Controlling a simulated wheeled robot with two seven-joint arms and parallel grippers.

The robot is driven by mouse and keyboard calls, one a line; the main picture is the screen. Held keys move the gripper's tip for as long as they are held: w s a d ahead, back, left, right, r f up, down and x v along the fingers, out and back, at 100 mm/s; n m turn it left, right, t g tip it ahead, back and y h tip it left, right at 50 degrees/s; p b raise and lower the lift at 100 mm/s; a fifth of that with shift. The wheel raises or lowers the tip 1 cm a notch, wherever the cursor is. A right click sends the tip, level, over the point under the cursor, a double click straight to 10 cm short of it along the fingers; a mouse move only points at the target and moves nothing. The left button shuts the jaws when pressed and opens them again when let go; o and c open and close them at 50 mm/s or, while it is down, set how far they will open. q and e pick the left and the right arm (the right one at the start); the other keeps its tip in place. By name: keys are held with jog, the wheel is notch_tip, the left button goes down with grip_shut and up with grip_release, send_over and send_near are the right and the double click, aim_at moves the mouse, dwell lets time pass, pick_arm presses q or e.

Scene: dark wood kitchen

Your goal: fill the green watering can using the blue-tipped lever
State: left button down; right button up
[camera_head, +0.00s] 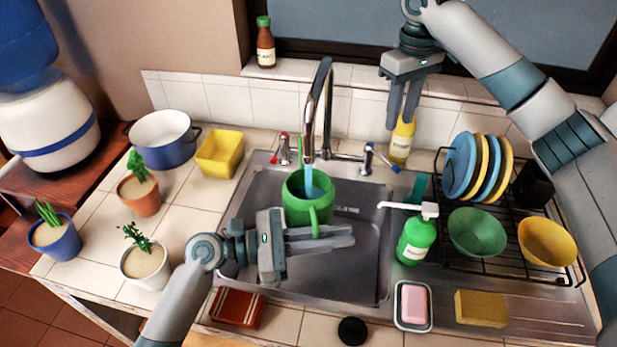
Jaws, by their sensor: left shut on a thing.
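The green watering can (296,207) stands upright in the sink, under the tap (318,105). A blue stream of water (309,180) runs from the spout into its open top. My left gripper (335,237) reaches in from the left and is shut on the can's handle at its near side. The blue-tipped lever (369,160) is right of the tap, and a red-tipped lever (283,150) is left of it.
A green soap dispenser (416,240) and a dish rack (480,262) with plates and bowls are right of the sink. Potted plants, a yellow container (220,153) and a pot (162,138) fill the left counter.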

pick_arm(q)
jog(key=s+a, duration=0.3)
jog(key=s, duration=0.4)
jog(key=shift+a, duration=0.3)
jog(key=shift+s, duration=0.1)
pick_arm(e)
jog(key=shift+c, duration=0.3)
